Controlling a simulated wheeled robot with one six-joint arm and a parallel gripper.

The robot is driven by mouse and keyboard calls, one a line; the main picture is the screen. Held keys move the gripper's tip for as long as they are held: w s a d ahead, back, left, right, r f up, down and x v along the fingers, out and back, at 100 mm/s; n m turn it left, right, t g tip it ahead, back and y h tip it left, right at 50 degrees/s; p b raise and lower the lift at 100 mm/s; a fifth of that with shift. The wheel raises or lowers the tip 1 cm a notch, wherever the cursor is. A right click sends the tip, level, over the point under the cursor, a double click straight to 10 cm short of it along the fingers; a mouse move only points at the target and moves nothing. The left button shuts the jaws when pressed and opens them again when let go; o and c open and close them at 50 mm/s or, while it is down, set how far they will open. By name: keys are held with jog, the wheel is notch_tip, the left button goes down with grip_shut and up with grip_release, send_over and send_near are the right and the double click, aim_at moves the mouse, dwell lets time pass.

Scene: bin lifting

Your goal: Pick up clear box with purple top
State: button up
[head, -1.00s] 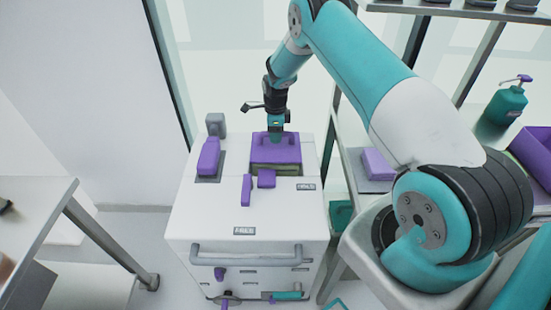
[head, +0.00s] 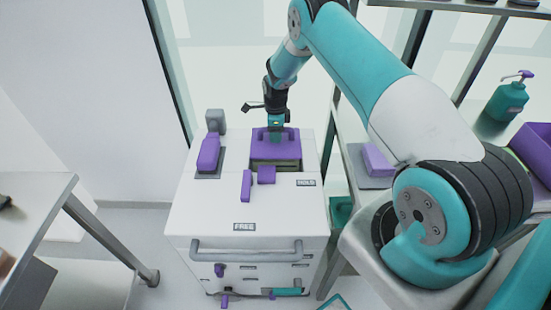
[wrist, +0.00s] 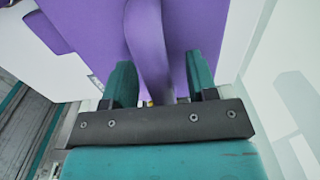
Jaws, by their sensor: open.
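The clear box with the purple top (head: 276,146) sits in the back right part of the white cabinet's top. Its purple lid and handle show in the head view, with a greenish clear body under the lid. My gripper (head: 276,130) is at the lid, over its handle. In the wrist view the purple handle (wrist: 148,45) runs up between the two teal fingers of my gripper (wrist: 160,82). The fingers stand apart on either side of the handle, with gaps visible. Whether they touch the lid cannot be told.
The white cabinet (head: 225,215) has a front bar handle and labels. A purple-topped device (head: 208,155) stands left of the box, and small purple levers (head: 246,186) stand in front. A shelf with a purple block (head: 378,160) and a teal pump bottle (head: 506,100) is at right.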

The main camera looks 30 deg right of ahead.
grip_shut()
dwell(0.3)
dwell(1.0)
jog(key=shift+w+r, duration=0.1)
